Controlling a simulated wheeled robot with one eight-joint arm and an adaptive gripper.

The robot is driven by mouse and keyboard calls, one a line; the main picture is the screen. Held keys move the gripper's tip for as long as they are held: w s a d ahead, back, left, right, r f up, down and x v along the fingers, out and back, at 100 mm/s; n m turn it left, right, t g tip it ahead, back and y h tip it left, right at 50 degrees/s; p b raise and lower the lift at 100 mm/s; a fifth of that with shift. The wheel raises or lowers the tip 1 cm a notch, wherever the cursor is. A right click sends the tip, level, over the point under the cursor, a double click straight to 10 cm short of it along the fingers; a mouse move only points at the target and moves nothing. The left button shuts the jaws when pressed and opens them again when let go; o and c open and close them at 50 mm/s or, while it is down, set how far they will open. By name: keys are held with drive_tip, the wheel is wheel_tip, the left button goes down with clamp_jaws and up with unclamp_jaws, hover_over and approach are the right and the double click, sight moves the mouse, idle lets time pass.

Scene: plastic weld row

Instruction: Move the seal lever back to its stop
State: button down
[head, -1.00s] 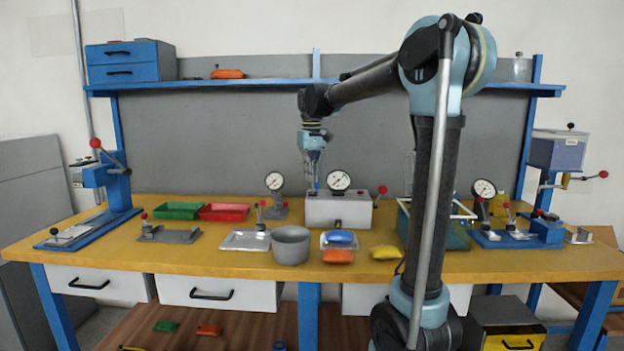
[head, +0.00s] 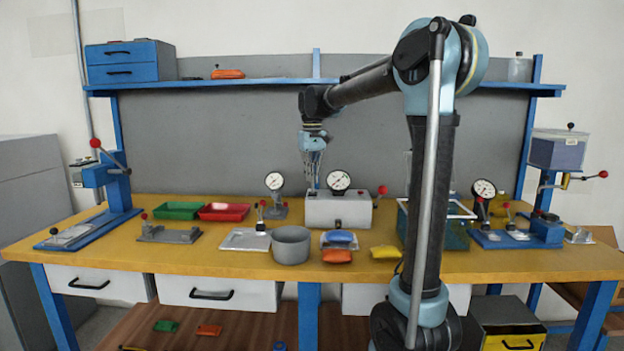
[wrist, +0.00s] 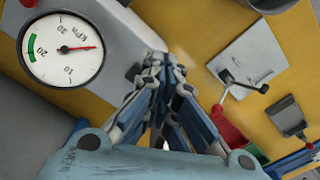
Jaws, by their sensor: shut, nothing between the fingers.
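A light grey box (head: 338,212) with a round dial gauge (head: 338,180) stands in the middle of the bench. A lever with a red knob (head: 382,190) rises at its right side; I take this as the seal lever. My gripper (head: 314,186) is shut and empty, over the left part of the box and left of the lever. In the wrist view the shut fingers (wrist: 160,60) point past the box's edge, with the gauge (wrist: 65,48) at upper left. I cannot make out the red-knob lever there, nor its stop in either view.
A second gauge (head: 274,181) on a stand is left of the box. A grey pot (head: 291,246), an orange packet (head: 337,256) and a yellow packet (head: 385,252) lie in front.

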drive_tip(key=shift+w, duration=0.3)
drive_tip(key=shift+w, duration=0.95)
drive_tip(key=shift+s, duration=0.1)
drive_tip(key=shift+s, duration=0.6)
wheel_tip(320, 180, up, 7)
idle(0.6)
